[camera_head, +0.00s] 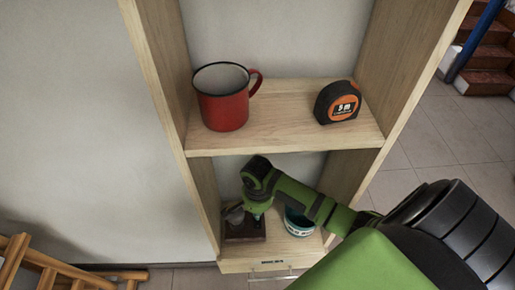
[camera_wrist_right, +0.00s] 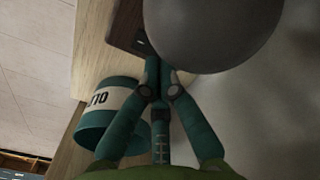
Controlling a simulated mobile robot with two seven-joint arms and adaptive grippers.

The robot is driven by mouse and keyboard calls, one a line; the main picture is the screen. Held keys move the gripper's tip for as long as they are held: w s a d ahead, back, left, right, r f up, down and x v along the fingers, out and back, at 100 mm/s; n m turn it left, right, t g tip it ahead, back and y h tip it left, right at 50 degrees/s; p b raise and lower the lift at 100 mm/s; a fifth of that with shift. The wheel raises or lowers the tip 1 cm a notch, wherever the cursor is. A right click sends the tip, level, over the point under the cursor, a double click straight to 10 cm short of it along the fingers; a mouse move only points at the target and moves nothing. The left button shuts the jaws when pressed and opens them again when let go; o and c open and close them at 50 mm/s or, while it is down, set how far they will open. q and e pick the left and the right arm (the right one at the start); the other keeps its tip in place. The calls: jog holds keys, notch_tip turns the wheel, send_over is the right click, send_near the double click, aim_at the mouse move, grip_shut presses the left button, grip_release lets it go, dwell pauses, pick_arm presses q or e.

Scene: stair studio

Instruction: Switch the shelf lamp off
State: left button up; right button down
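The shelf lamp stands on the lower shelf, with a dark block base (camera_head: 246,233) and a grey rounded head (camera_head: 233,214). In the right wrist view the grey head (camera_wrist_right: 212,28) fills the upper right and the dark base (camera_wrist_right: 128,22) shows at the top. No glow shows on the lamp. My right gripper (camera_head: 257,214) reaches down into the lower compartment over the base. In the wrist view its fingertips (camera_wrist_right: 155,66) are together, beside the head and close to the base; contact cannot be told. The switch is not clearly visible. My left gripper is out of view.
A teal and white tin (camera_head: 299,224) stands right of the lamp and close to the gripper. A red mug (camera_head: 224,104) and a tape measure (camera_head: 338,102) sit on the shelf above (camera_head: 280,137). Wooden side panels bound the compartment. A wooden frame (camera_head: 45,265) stands lower left.

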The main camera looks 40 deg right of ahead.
jog(key=shift+f+b, duration=0.5)
jog(key=shift+f, duration=0.7)
dwell(0.6)
jog(key=shift+r, duration=0.1)
notch_tip(320, 180, up, 3)
jog(key=p, duration=0.2)
jog(key=shift+p, duration=0.3)
jog(key=shift+r, duration=1.95)
jog(key=shift+s+f, duration=0.1)
